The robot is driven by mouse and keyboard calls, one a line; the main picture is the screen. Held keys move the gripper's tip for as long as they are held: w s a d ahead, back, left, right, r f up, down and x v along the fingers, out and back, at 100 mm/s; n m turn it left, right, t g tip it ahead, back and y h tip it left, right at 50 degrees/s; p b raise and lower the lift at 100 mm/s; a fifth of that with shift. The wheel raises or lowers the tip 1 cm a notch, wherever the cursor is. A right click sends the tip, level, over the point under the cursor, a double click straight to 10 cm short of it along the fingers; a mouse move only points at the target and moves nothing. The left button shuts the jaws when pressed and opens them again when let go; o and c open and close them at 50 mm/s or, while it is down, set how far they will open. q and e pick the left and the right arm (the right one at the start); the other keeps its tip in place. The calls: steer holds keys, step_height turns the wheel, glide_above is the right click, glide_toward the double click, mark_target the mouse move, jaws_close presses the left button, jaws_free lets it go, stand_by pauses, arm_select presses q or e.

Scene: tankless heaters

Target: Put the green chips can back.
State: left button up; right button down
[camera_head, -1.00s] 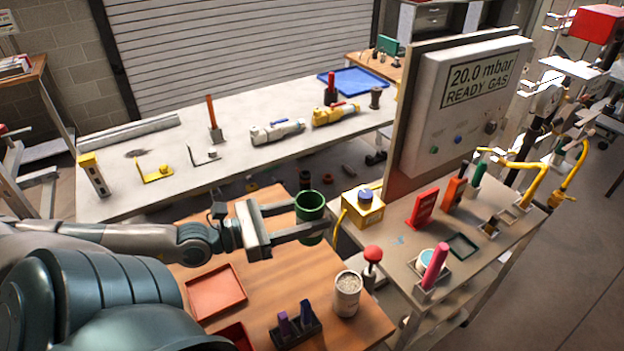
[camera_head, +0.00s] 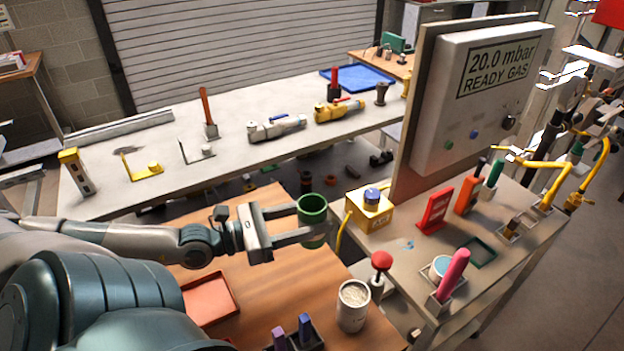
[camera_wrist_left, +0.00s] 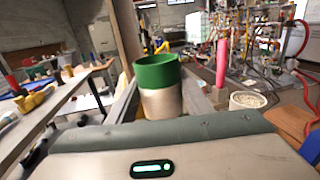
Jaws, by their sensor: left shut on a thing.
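The green chips can (camera_head: 312,209) is an open-topped can with a green upper part. In the left wrist view the can (camera_wrist_left: 157,72) stands upright between my two fingers, with a bare metal-grey lower part. My left gripper (camera_head: 308,222) is shut on it and holds it above the far right part of the wooden table (camera_head: 290,276). A green square tray (camera_head: 477,252) lies empty on the grey side bench to the right. My right gripper is not in view.
A white can with pale contents (camera_head: 353,306) and a purple-pegged holder stand on the wooden table near a red tray (camera_head: 208,298). A yellow box (camera_head: 369,211), red-knobbed post (camera_head: 381,264) and pink cylinder (camera_head: 453,274) are on the bench side. The gas panel (camera_head: 475,90) rises behind.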

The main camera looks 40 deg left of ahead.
arm_select(q)
steer(key=shift+f, duration=2.9)
steer(key=shift+f, duration=0.1)
steer(key=shift+f, duration=2)
steer(key=shift+f+b, duration=0.1)
steer(key=shift+b, duration=0.2)
steer(key=o, duration=1.3)
